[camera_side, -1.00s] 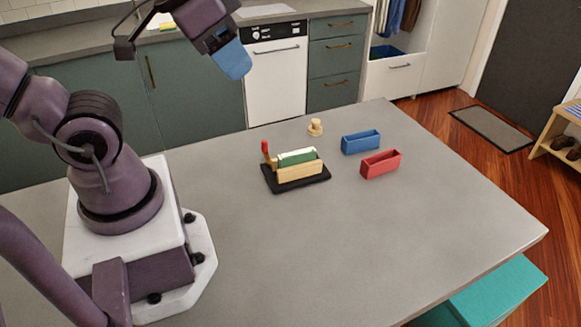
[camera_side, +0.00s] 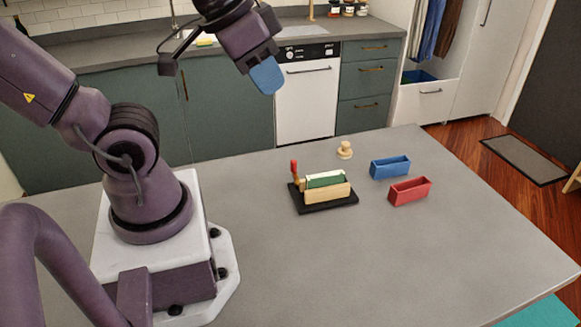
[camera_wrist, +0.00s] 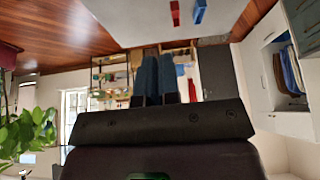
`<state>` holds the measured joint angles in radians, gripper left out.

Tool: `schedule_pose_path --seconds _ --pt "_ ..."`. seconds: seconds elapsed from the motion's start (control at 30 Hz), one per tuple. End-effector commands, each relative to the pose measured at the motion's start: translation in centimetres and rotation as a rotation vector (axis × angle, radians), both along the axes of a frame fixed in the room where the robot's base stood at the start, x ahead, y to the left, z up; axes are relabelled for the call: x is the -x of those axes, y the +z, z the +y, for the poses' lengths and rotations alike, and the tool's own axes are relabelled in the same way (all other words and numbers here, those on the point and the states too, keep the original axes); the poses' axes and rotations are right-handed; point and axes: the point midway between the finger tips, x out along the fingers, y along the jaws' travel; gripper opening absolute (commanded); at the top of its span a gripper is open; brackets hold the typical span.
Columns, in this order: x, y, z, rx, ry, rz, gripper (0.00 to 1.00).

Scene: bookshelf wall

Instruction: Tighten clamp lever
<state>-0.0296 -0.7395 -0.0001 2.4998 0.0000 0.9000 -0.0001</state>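A clamp fixture stands on the table, with a black base plate (camera_side: 330,204) and light wooden jaws (camera_side: 326,194). A green and white piece (camera_side: 324,180) sits between the jaws. A lever with a red handle (camera_side: 294,167) stands roughly upright at the fixture's left end. My gripper (camera_side: 267,77) is high above the table, up and left of the fixture and well apart from it. In the wrist view its two blue fingers (camera_wrist: 157,72) lie close together with nothing visible between them. The fixture is not visible in the wrist view.
A small round wooden piece (camera_side: 345,150) stands behind the fixture. A blue bin (camera_side: 390,168) and a red bin (camera_side: 409,192) stand to its right. The table (camera_side: 400,260) is clear in front. Cabinets and a counter stand behind.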

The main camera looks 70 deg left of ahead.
Motion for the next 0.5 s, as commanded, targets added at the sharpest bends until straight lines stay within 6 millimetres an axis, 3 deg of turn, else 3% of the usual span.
schedule_pose_path --seconds 0.23,0.5 --pt "-0.6 -4.4 4.7 0.102 0.258 0.219 0.0" --pt "0.0 -10.2 9.2 0.462 0.72 0.457 0.0"
